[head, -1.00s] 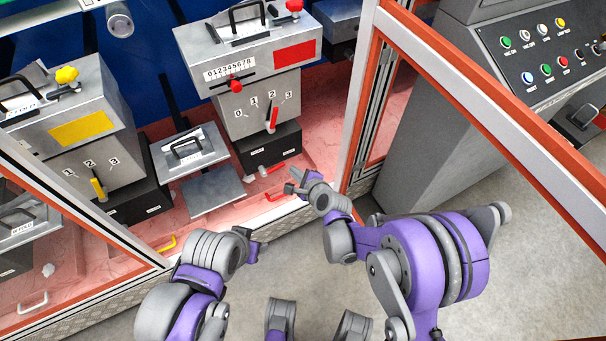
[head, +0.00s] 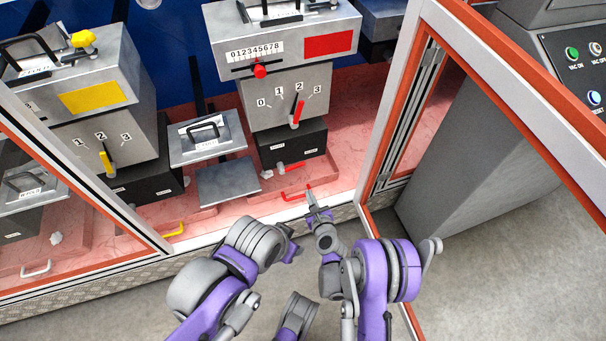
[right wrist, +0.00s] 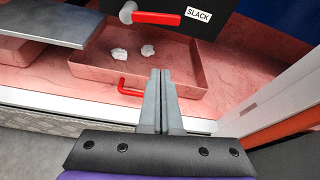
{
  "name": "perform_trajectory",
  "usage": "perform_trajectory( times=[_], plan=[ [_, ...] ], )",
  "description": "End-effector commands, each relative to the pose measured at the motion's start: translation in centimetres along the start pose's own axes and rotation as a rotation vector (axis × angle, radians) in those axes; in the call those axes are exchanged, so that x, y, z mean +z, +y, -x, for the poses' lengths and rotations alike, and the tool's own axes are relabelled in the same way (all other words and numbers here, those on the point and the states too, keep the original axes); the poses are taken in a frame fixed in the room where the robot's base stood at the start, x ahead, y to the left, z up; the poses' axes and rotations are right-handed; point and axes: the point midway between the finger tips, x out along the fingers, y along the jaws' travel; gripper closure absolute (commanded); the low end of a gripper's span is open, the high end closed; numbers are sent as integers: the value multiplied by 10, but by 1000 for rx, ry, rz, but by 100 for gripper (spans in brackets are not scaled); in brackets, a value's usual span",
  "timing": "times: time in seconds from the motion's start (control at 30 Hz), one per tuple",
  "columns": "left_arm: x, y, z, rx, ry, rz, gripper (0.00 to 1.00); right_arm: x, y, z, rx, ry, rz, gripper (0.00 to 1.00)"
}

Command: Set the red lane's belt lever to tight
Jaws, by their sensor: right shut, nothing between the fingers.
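The red lane's belt lever (head: 291,167) is a short red handle on the front of the black box (head: 292,142) under the red-marked machine. In the right wrist view the lever (right wrist: 155,18) has a grey round hub at its left end, and its handle points right toward the SLACK label (right wrist: 198,14). My right gripper (head: 311,196) is shut and empty, in front of and below the lever, apart from it. In the right wrist view its fingers (right wrist: 160,75) lie together over the pink tray's front edge. My left gripper (head: 292,248) hangs outside the enclosure; its jaw state is unclear.
A pink tray (right wrist: 190,95) with a red handle (head: 296,193) and white lumps lies below the lever. A grey plate (head: 228,183) is to its left. The orange-edged door frame (head: 400,95) stands at right. Another red lever (head: 297,112) sits above on the numbered scale.

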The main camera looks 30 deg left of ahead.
Motion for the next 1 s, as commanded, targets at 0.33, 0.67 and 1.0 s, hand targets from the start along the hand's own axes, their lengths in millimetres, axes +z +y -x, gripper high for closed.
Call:
perform_trajectory(
  times=[0.33,0.67,1.0],
  plan=[
    [2,0,-7,0,-2,0,50,-2,0,-41,1,0,2,100],
    [5,0,-19,0,-5,0,50,8,0,-100,1,0,2,100],
    [5,0,-18,0,-5,0,50,37,0,-87,0,0,2,100]
  ],
)
